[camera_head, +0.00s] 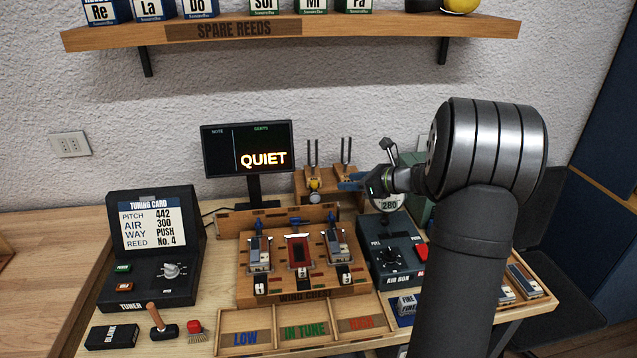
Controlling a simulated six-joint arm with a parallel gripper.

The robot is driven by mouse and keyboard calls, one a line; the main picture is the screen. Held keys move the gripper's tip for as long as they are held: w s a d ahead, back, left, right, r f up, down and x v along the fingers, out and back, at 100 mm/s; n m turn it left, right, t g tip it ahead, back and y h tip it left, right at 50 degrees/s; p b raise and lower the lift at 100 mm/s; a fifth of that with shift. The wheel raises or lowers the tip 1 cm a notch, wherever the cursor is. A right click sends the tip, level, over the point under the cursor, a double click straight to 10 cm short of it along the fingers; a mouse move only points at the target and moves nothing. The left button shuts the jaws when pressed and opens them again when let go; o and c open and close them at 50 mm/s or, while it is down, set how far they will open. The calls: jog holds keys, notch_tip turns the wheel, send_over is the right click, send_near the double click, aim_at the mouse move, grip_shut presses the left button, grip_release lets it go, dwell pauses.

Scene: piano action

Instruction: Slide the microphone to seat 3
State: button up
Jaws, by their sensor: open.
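A small yellow and grey upright piece (315,187), which looks like the microphone, stands behind the wind chest (303,290), in front of the tuning forks. I cannot be sure it is the microphone. The wind chest has three seats: the left seat (259,254) and right seat (337,245) hold silvery reed pieces, and the middle seat (299,251) shows a dark red bed. Seat numbers are too small to read. My gripper (350,182) is open, its blue fingers pointing left, a little right of the yellow piece and apparently apart from it.
Two tuning forks (344,152) stand close behind the gripper. A display (247,148) reads QUIET. The air box (396,261) and its gauge (388,203) are at the right, the tuner (155,282) at the left. A reed shelf (290,33) hangs above.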

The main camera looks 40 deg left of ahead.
aim_at(316, 182)
jog(key=x, duration=1.2)
jog(key=shift+a, duration=0.2)
grip_shut()
